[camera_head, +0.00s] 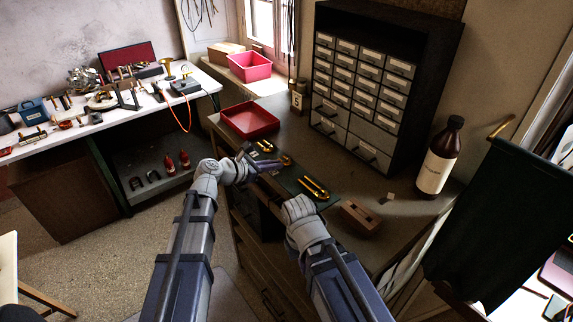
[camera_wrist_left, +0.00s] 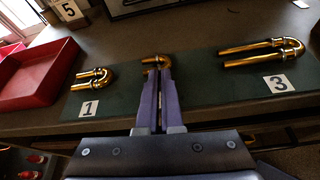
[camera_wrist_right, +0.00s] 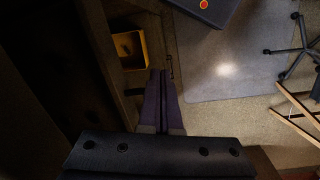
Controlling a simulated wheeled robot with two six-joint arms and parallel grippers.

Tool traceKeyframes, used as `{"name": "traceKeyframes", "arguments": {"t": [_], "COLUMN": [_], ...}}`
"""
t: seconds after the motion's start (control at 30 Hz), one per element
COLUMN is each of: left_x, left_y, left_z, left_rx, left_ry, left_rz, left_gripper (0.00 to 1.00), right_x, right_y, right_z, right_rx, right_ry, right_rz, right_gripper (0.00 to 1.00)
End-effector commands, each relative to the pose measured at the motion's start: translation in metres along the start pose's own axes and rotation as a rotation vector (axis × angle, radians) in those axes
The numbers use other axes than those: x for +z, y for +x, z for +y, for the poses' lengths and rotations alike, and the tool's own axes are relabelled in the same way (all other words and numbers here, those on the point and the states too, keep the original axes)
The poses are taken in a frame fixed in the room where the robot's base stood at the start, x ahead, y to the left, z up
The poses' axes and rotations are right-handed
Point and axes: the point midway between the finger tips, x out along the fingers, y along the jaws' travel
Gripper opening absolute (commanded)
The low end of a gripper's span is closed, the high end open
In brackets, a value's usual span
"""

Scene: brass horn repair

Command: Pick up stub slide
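Several U-shaped brass slides lie on a dark green mat (camera_wrist_left: 205,92). The middle, short brass slide (camera_wrist_left: 156,62) is at my left gripper's (camera_wrist_left: 158,72) fingertips, which are close together on it; its legs are hidden by the fingers. It also shows in the head view (camera_head: 287,160), just beyond the left gripper (camera_head: 274,161). A small slide (camera_wrist_left: 92,78) lies by card 1 and a longer slide (camera_wrist_left: 265,52) by card 3. No label shows which is the stub slide. My right gripper (camera_wrist_right: 161,73) is shut and empty, pointing toward the floor.
A red tray (camera_head: 250,119) lies left of the mat. A drawer cabinet (camera_head: 365,85) stands behind. A wooden block (camera_head: 361,217) and a brown bottle (camera_head: 439,158) are to the right. A yellow bin (camera_wrist_right: 131,50) sits low beside the bench.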

Motion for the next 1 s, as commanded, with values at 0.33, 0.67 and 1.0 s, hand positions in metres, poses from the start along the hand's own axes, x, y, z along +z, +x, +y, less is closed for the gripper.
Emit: {"name": "traceKeyframes", "arguments": {"t": [0.33,0.67,1.0], "left_x": [0.000,0.020,0.068], "left_y": [0.000,-0.009,-0.028], "left_z": [0.000,0.002,0.008], "left_rx": [-0.001,0.000,0.000], "left_ry": [0.002,0.001,0.001], "left_rz": [0.003,0.002,0.001], "left_gripper": [0.00,0.00,0.00], "right_x": [0.000,0.001,0.004], "right_y": [0.000,-0.022,-0.074], "right_z": [0.000,0.002,0.007], "right_rx": [0.000,0.000,-0.002], "right_ry": [0.000,0.002,0.012], "right_rz": [0.000,0.000,0.000], "right_gripper": [0.00,0.00,0.00]}}
